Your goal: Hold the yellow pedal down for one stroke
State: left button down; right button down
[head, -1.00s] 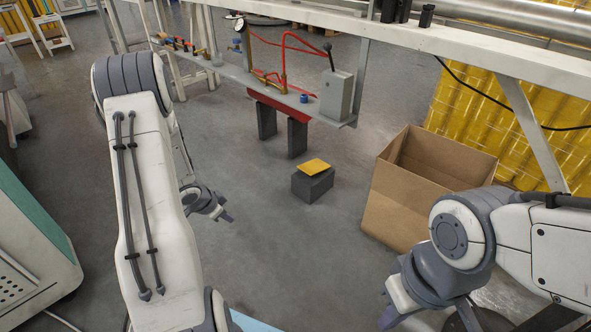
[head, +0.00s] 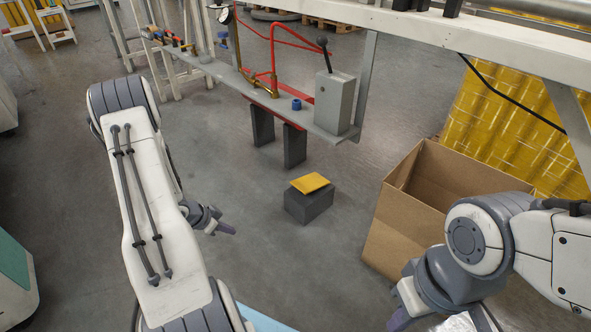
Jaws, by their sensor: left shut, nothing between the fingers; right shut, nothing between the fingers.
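The yellow pedal (head: 310,183) is a flat plate, tilted on top of a dark grey block (head: 309,206) on the floor. Nothing touches it. My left gripper (head: 229,229) is shut and empty, to the left of the block and apart from it. My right gripper (head: 396,322) is shut and empty at the bottom of the head view, to the right of the pedal; its tips are partly cut off by the frame edge.
An open cardboard box (head: 398,220) stands right of the pedal. Behind the pedal is a grey shelf (head: 300,117) with red pipes and a lever box (head: 334,102). Yellow wrapped rolls (head: 520,120) stand at the right. The floor around the block is clear.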

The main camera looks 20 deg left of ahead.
aim_at(309, 183)
jog(key=i, duration=1.2)
